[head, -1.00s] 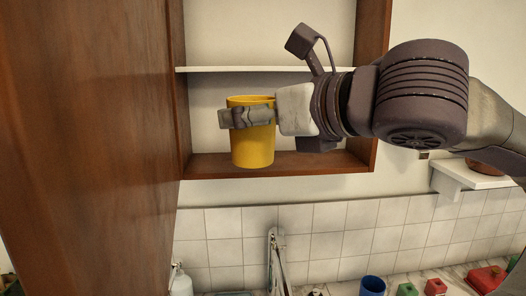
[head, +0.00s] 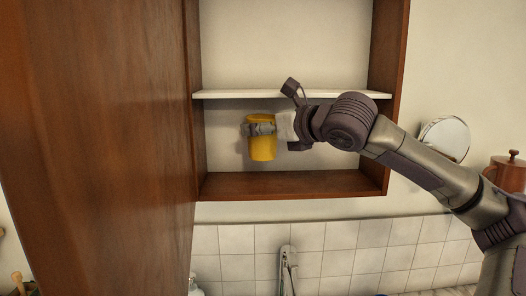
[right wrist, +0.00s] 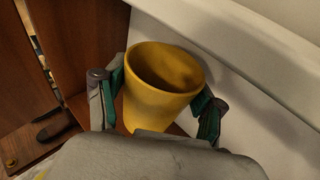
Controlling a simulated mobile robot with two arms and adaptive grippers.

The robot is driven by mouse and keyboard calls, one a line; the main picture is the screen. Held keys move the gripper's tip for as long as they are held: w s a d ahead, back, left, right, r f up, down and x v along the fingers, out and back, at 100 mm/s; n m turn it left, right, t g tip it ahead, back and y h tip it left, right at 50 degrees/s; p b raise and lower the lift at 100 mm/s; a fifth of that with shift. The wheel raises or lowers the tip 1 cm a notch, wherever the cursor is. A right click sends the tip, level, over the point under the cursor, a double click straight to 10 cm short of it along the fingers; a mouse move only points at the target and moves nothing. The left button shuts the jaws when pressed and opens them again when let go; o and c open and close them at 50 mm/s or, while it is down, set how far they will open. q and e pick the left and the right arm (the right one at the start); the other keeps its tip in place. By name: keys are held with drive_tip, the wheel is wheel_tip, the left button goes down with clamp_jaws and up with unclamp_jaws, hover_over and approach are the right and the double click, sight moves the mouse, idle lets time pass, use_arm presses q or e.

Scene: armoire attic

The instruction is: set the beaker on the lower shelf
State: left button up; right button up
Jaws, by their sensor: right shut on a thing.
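The yellow beaker (head: 263,149) is held inside the lower bay of the open wall cupboard, above the brown lower shelf (head: 290,184) and below the white upper shelf (head: 350,95). My right gripper (head: 260,129) is shut around the beaker near its upper part, and a gap shows under the beaker in the head view. In the right wrist view the beaker (right wrist: 155,95) sits upright to slightly tilted between the two green-padded fingers of the right gripper (right wrist: 160,100), its mouth open and empty-looking. My left gripper is not in view.
The large brown cupboard door (head: 100,130) stands open at the left. The cupboard's right side wall (head: 388,100) is close to my right arm. The lower shelf is otherwise bare.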

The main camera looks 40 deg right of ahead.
sight(272, 155)
wheel_tip(272, 155, down, 6)
drive_tip(key=b, duration=0.4)
drive_tip(key=shift+s+a+r, duration=0.1)
drive_tip(key=shift+r, duration=0.1)
drive_tip(key=shift+f+b, duration=0.3)
drive_tip(key=shift+b, duration=0.15)
drive_tip(key=shift+w+d+r, duration=0.1)
drive_tip(key=shift+w+d, duration=0.1)
drive_tip(key=shift+w, duration=0.05)
drive_tip(key=o, duration=1.2)
drive_tip(key=shift+c, duration=0.2)
